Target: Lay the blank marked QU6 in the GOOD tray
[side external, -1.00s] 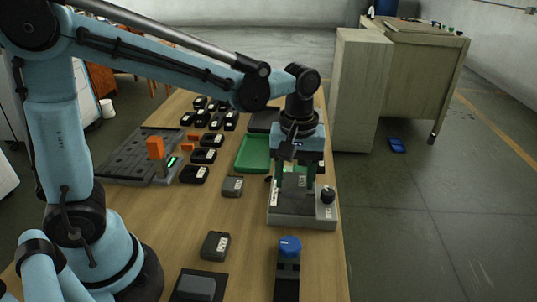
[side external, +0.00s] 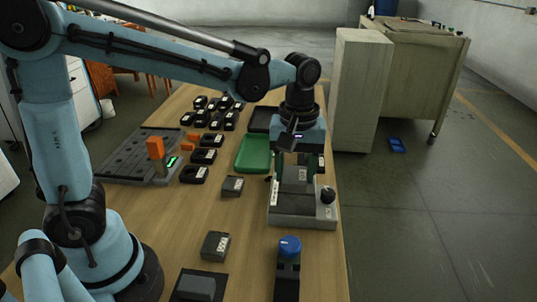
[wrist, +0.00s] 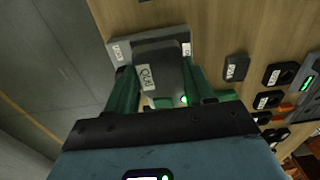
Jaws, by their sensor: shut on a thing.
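My gripper (side external: 295,178), with green fingers, is shut on a dark grey blank (side external: 300,186). The wrist view also shows this blank (wrist: 160,68) between my fingers, with a white label that seems to start with QU; its last character is hard to read. The blank is over a grey fixture (side external: 301,216) with a black knob. I cannot tell whether it is fully clear of the fixture. A green tray (side external: 243,166) lies left of and behind the fixture. A dark tray (side external: 263,119) lies beyond it. No GOOD marking is legible.
Another grey blank (side external: 232,185) and a labelled block (side external: 215,245) stand on the table. Several black holders (side external: 194,174) are at the left, near a grey slotted plate (side external: 122,160). A blue-topped device (side external: 289,247) is in front.

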